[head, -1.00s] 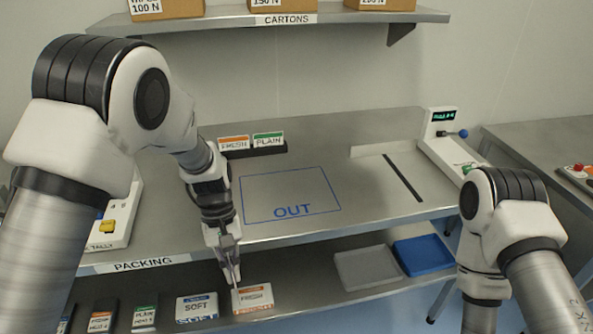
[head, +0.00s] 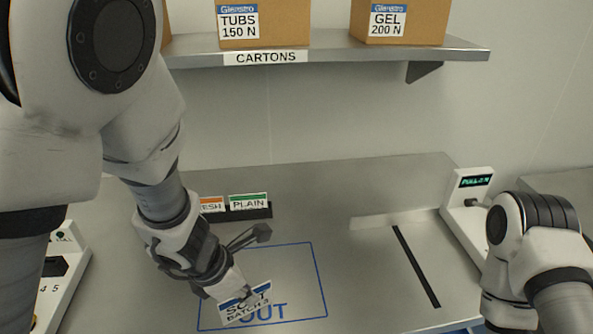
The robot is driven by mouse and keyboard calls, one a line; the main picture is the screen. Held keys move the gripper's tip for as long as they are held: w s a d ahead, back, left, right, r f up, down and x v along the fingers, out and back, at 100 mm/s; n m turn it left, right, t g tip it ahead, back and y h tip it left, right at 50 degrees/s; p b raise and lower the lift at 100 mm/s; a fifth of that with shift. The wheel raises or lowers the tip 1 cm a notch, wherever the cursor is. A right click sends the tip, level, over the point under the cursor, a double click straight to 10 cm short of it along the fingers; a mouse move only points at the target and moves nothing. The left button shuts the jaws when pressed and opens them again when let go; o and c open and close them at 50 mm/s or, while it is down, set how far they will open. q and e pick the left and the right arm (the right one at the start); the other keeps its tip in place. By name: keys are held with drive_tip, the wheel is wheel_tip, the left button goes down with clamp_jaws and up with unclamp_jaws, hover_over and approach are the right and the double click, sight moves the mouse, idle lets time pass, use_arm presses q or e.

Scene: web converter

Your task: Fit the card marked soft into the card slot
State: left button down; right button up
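The card marked soft (head: 243,306) is white with a blue strip and shows tilted, in front of the blue OUT outline on the table. My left gripper (head: 240,289) is at its upper edge and appears shut on it, though the fingers partly cover each other. My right gripper is out of the picture; only its arm shows at the lower right. A black holder (head: 261,212) carries cards marked FRESH (head: 212,204) and PLAIN (head: 248,201). My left arm hides the holder's left end. I cannot tell which opening is the card slot.
A long dark slit (head: 415,265) crosses the table on the right, beside a white machine (head: 470,218) with a lit display. A white box (head: 58,280) with numbers stands at the left. A shelf (head: 320,52) with cartons hangs above. The table between outline and slit is clear.

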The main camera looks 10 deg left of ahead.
use_arm(q)
drive_tip(key=w+f+p, duration=0.1)
drive_tip(key=w, duration=0.2)
drive_tip(key=w+f+p, duration=0.2)
drive_tip(key=w, duration=0.2)
drive_tip(key=w+f+p, duration=0.2)
drive_tip(key=w, duration=0.2)
drive_tip(key=shift+a, duration=0.25)
drive_tip(key=shift+w+f, duration=0.15)
drive_tip(key=shift+w, duration=0.05)
drive_tip(key=shift+s+f+b, duration=0.1)
drive_tip(key=shift+s+b, duration=0.05)
drive_tip(key=shift+b, duration=0.15)
drive_tip(key=c, duration=1.3)
unclamp_jaws()
